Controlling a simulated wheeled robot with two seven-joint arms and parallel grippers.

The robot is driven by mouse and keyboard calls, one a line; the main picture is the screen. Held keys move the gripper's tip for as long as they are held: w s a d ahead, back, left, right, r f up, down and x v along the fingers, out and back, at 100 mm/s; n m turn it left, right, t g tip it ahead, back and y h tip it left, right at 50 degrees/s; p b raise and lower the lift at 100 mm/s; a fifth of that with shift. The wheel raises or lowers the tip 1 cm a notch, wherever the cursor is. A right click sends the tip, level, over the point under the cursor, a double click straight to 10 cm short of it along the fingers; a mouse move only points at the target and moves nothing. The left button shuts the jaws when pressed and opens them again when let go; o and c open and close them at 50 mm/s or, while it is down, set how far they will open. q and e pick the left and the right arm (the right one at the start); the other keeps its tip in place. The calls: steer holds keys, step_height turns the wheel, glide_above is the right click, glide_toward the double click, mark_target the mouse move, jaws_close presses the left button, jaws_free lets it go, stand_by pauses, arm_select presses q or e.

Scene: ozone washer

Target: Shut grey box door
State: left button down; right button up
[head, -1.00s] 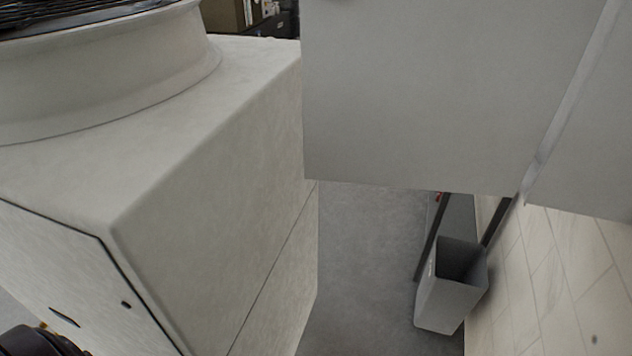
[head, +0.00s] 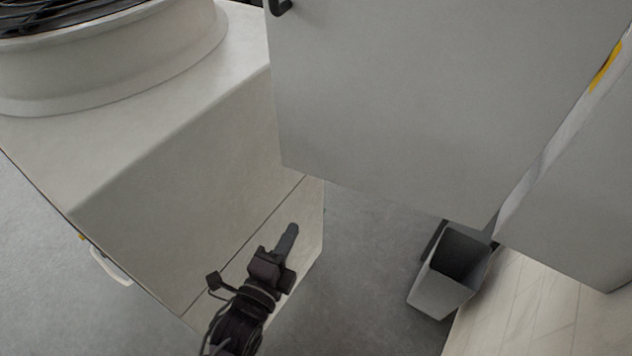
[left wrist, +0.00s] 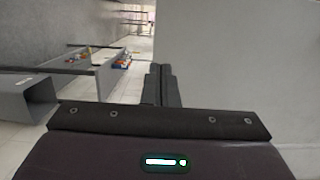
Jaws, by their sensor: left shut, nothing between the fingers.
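The grey box door (head: 430,90) is a large flat grey panel that fills the upper middle of the head view, with a dark handle (head: 281,6) at its top left. It stands open, at an angle to the grey box (head: 580,200) on the right, with a narrow gap showing between them. My left gripper (head: 289,234) is shut and empty, below and left of the door's lower edge, apart from it in the head view. In the left wrist view its closed fingers (left wrist: 161,84) point forward beside a plain grey surface (left wrist: 235,60), probably the door. My right gripper is out of view.
A large off-white cabinet (head: 180,170) with a round drum-like top stands at the left, behind my left gripper. A grey bin (head: 448,280) is on the floor below the door. Grey floor (head: 350,270) is clear between cabinet and bin.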

arm_select(q)
steer(key=b, duration=0.2)
glide_toward(321, 177)
steer(key=b+x, duration=0.3)
steer(key=x, duration=0.2)
steer(key=shift+f, duration=0.1)
steer(key=shift+w+d+b, duration=0.25)
steer(key=shift+w+b, duration=0.1)
steer(key=shift+w, duration=0.35)
steer(key=shift+w+d, duration=0.15)
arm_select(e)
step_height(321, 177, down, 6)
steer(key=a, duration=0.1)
